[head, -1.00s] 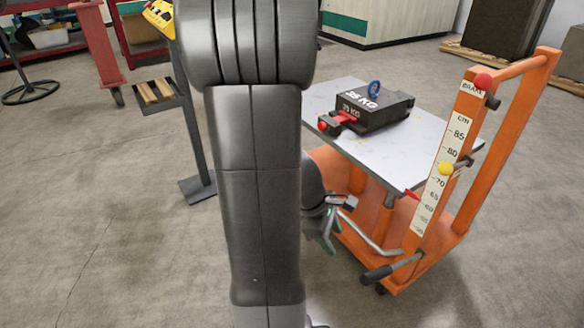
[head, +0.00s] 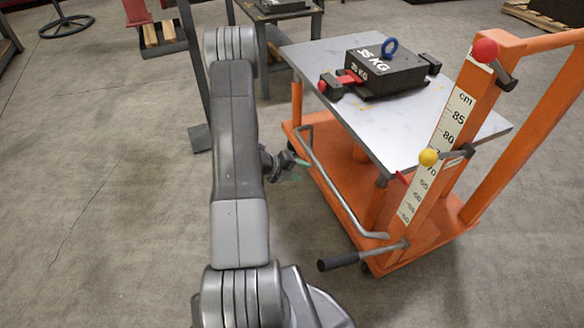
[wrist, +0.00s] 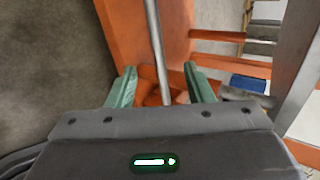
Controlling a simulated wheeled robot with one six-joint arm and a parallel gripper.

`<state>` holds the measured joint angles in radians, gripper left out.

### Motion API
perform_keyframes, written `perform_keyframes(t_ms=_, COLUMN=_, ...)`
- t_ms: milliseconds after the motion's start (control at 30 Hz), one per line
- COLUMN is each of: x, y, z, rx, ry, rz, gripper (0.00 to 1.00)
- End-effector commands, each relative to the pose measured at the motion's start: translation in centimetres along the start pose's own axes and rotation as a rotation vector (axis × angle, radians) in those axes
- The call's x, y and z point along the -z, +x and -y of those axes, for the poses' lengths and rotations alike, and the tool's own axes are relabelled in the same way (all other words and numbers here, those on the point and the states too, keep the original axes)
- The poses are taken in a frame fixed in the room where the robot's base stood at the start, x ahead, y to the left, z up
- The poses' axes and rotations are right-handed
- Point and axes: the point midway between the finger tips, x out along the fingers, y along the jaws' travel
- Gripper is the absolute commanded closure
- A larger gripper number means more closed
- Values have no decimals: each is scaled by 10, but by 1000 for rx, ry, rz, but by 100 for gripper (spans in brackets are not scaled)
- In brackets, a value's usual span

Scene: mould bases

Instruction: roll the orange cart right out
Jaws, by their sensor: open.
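The orange cart (head: 352,197) stands right of centre in the head view. It has a grey top plate (head: 400,132) and an orange post with a cm scale. A bent silver bar (head: 331,187) runs along its near left side. A black 35 KG block (head: 385,78) with a blue ring sits clamped on the plate. My gripper (head: 287,165) is beside the cart's left side, partly hidden by my arm. In the wrist view, my gripper (wrist: 161,80) is open, its green fingers on either side of the silver bar (wrist: 156,45). Contact with the bar cannot be told.
A black-gripped handle (head: 340,262) sticks out low at the front. A dark stand (head: 258,28) is close behind the cart.

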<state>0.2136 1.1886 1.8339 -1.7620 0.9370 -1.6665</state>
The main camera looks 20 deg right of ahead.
Motion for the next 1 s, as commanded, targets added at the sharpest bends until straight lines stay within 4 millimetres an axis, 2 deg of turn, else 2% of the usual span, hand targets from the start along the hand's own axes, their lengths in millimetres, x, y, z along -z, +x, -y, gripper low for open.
perform_keyframes(t_ms=267, x=-3, y=17, z=-9, rx=6, ry=-60, rz=14, gripper=53)
perform_keyframes(t_ms=800, x=-4, y=96, z=-10, rx=6, ry=-55, rz=14, gripper=53)
perform_keyframes(t_ms=1000, x=-4, y=116, z=-8, rx=6, ry=-55, rz=14, gripper=53)
